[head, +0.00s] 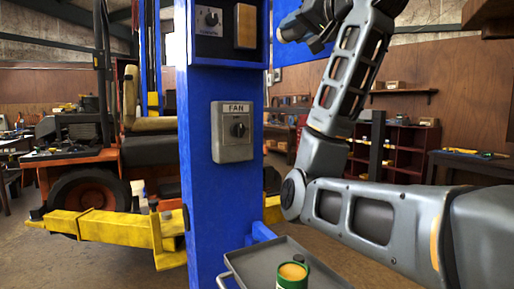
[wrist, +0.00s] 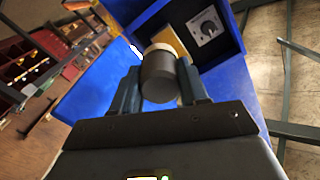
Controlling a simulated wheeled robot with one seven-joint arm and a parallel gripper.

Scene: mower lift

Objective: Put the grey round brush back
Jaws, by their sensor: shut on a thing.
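The grey round brush (wrist: 160,82) shows in the wrist view as a short dark grey cylinder with a pale rim at its far end. My gripper (wrist: 158,90) is shut on it, with one finger on each side. In the head view my gripper (head: 290,30) is high up, just right of the blue post (head: 205,200). An open blue box (head: 228,55) at the top of the post holds a dial (head: 210,18) and a tan block (head: 245,27). In the wrist view this box (wrist: 228,60) lies beyond the brush.
A grey FAN switch (head: 232,130) is on the post's front. A grey tray (head: 255,268) below bears a green can (head: 292,275) with a tan top. A yellow lift arm (head: 100,228) and an orange mower (head: 90,155) stand at left. Shelves (head: 405,150) stand behind my arm.

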